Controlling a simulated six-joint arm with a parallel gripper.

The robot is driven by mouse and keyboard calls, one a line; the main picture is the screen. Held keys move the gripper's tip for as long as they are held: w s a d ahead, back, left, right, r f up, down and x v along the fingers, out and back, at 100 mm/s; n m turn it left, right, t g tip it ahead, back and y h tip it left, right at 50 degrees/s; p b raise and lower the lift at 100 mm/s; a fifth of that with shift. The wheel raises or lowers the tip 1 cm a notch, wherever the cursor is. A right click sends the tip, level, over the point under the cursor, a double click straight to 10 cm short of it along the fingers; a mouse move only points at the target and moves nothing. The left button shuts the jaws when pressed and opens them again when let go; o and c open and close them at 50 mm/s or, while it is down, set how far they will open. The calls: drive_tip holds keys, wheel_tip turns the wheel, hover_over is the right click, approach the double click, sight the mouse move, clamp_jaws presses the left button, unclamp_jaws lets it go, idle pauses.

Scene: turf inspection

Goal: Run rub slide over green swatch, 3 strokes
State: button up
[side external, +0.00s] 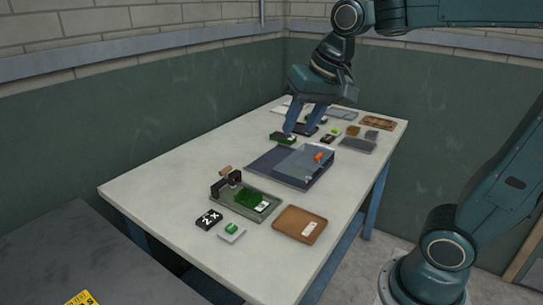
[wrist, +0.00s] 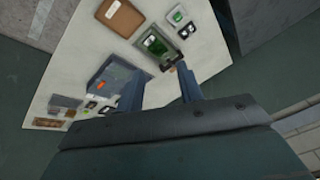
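A green turf swatch (side external: 250,197) lies in a shallow grey-green tray (side external: 270,211) on the near part of the table. It also shows in the wrist view (wrist: 155,45). A black fixture with a tan handle (side external: 230,180) stands at the tray's far-left end; it may be the rub slide, but I cannot tell for sure. My gripper (side external: 301,131) is open, fingers pointing down, over the far half of the table. In the wrist view my gripper (wrist: 160,84) shows no object between its fingers. A dark green-topped block (side external: 283,138) appears beside the left finger; contact is unclear.
Several small items crowd the far end. The table's left side is clear.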

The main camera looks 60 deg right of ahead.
drive_tip(key=w+d+f+m+g, duration=0.1)
drive_tip(key=w+m, duration=0.2)
drive_tip(key=w, duration=0.3)
drive_tip(key=w+d+m, duration=0.2)
drive_tip(key=w+m, duration=0.1)
drive_tip(key=w, duration=0.4)
drive_tip(key=m+g, duration=0.1)
drive_tip(key=m, duration=0.5)
hover_over(226, 169)
drive_tip(key=s, duration=0.3)
drive_tip(key=s+x, duration=0.2)
drive_tip(key=x, duration=0.6)
drive_tip(key=shift+w+f, duration=0.15)
drive_tip(key=shift+f, duration=0.35)
drive_tip(key=x, duration=1.3)
drive_tip(key=shift+f, duration=0.4)
clamp_jaws()
